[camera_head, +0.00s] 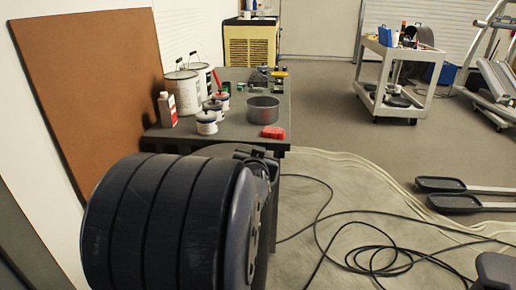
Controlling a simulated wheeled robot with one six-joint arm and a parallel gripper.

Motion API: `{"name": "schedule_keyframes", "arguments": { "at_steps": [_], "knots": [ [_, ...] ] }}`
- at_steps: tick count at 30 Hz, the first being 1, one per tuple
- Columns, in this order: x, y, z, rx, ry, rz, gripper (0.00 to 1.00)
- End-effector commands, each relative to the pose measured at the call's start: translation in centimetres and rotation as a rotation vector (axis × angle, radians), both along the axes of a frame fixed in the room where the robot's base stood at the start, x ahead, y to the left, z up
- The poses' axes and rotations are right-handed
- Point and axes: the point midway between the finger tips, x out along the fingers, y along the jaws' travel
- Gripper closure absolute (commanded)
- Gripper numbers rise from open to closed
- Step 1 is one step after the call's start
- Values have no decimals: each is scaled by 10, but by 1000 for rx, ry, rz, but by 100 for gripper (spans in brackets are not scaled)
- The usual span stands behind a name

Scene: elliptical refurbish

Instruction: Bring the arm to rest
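My gripper is not in view, and I cannot make out my arm for certain. A large black ribbed drum (150,225) fills the lower left foreground, with a dark disc with holes (254,222) on its right side. A dark grey rounded piece (495,271) shows at the bottom right edge, cut off by the frame. I cannot tell what it belongs to.
Black cables (375,255) lie on the floor. Two pedal arms (470,187) and a white cart (398,82) stand right.

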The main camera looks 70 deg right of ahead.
Motion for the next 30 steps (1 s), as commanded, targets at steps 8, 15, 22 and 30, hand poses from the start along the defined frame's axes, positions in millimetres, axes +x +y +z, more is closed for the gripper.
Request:
{"name": "schedule_keyframes", "arguments": {
  "at_steps": [8, 15, 22, 30],
  "knots": [
    [-8, 22, 6, 0, -1, 0, 100],
    [-9, 24, 6, -1, -1, 0, 100],
    [-7, 20, 5, 0, -1, 0, 100],
    [4, -11, -5, 0, 0, 0, 100]
  ]
}}
